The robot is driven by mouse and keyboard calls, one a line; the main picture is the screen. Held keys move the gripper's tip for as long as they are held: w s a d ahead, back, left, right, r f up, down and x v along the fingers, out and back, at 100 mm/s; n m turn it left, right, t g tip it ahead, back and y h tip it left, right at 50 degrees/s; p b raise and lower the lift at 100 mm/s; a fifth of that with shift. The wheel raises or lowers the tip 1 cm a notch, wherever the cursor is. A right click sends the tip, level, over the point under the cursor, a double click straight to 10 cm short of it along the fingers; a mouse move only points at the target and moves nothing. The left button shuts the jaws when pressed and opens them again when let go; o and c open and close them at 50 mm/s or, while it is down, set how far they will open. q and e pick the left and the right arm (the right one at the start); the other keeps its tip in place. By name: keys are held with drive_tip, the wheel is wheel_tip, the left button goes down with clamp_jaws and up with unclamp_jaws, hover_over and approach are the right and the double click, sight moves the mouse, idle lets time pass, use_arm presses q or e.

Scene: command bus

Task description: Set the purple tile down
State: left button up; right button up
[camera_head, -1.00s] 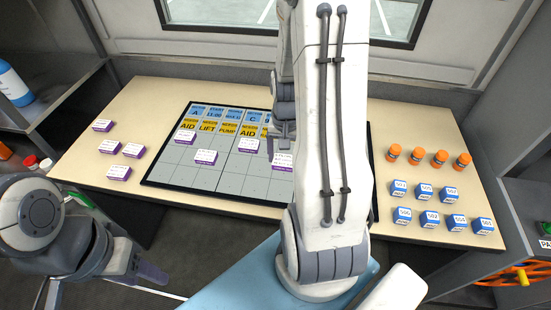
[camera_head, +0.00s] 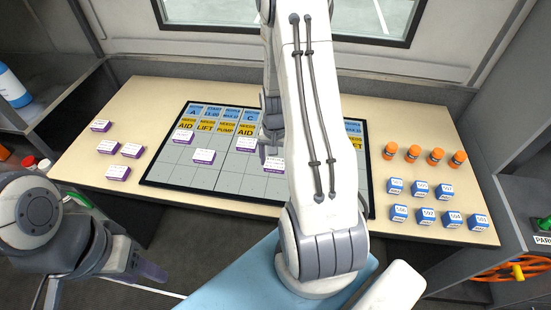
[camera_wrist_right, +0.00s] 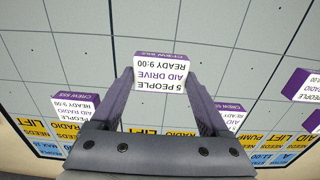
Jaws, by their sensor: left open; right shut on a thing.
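My right gripper (camera_wrist_right: 162,78) is shut on a purple tile (camera_wrist_right: 162,72) with a white label reading "5 PEOPLE AID DRIVE READY 9:00". The grey board (camera_wrist_right: 105,22) lies behind it in the wrist view; I cannot tell whether the tile touches it. In the head view the held tile (camera_head: 274,165) shows just left of my right arm, over the board's middle. Other purple tiles lie on the board, such as one at its upper left (camera_head: 184,137), one lower (camera_head: 204,156) and one near the middle (camera_head: 247,145). My left gripper (camera_head: 150,272) is open and empty, off the table at lower left.
Several purple tiles (camera_head: 118,172) lie on the table left of the board. Orange-capped bottles (camera_head: 413,153) and blue blocks (camera_head: 427,216) stand at the right. My right arm hides part of the board. Board cells below the left tiles are bare.

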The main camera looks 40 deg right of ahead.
sight(275, 162)
drive_tip(key=o, duration=1.2)
drive_tip(key=shift+f, duration=0.1)
drive_tip(key=shift+o, duration=0.2)
wheel_tip(275, 162, up, 12)
drive_tip(key=shift+r, duration=0.25)
drive_tip(key=s+a+r+n, duration=0.1)
drive_tip(key=a+r+n, duration=0.25)
drive_tip(key=a, duration=0.55)
drive_tip(key=s+a+r+n, duration=0.15)
drive_tip(key=a+n, duration=0.25)
drive_tip(key=a, duration=0.6)
drive_tip(key=s+a+r+n+y, duration=0.1)
drive_tip(key=s+a+r+n, duration=0.1)
drive_tip(key=s+a+n, duration=0.8)
drive_tip(key=s+a, duration=0.1)
drive_tip(key=s, duration=0.2)
drive_tip(key=shift+s+a+r, duration=0.35)
drive_tip(key=shift+s+a, duration=0.05)
